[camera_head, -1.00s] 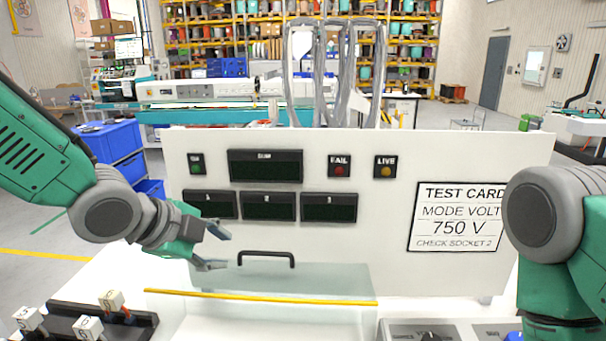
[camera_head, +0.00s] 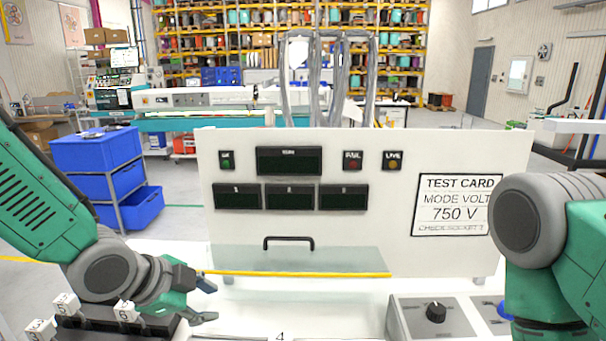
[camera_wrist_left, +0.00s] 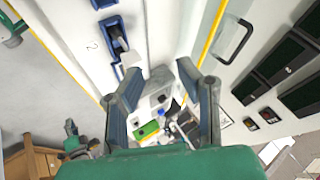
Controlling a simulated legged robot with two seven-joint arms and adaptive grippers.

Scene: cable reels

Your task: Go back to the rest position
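My left gripper (camera_head: 208,301) is at the lower left in the head view, low in front of the white test panel (camera_head: 370,235). Its fingers are spread apart with nothing between them. In the left wrist view the two fingers (camera_wrist_left: 165,100) also stand apart and empty. My right arm shows at the right edge of the head view, but its gripper is out of the picture.
A clear cover with a yellow edge (camera_head: 300,274) and black handle (camera_head: 289,242) lies before the panel. Numbered white blocks (camera_head: 66,303) stand on a black rack at lower left. A knob box (camera_head: 436,314) sits at lower right. Blue drawers (camera_head: 97,185) stand behind.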

